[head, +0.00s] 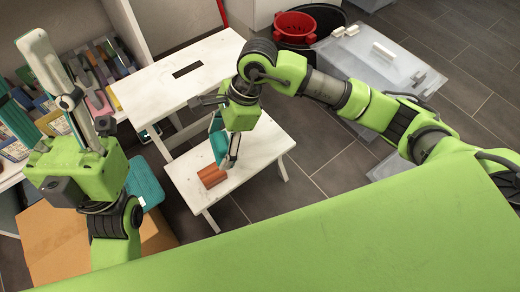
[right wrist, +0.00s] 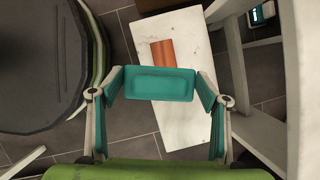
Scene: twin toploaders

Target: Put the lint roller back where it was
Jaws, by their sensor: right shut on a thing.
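My right gripper (head: 222,150) is above the lower step of a white step stool (head: 262,150). In the right wrist view its two fingers are spread around a teal block (right wrist: 160,83) and hold it by its ends. The block looks clear of the stool. I cannot make out for certain whether it is the lint roller.
A shelf with several books (head: 100,75) stands at the left. The lower step's right side is clear.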

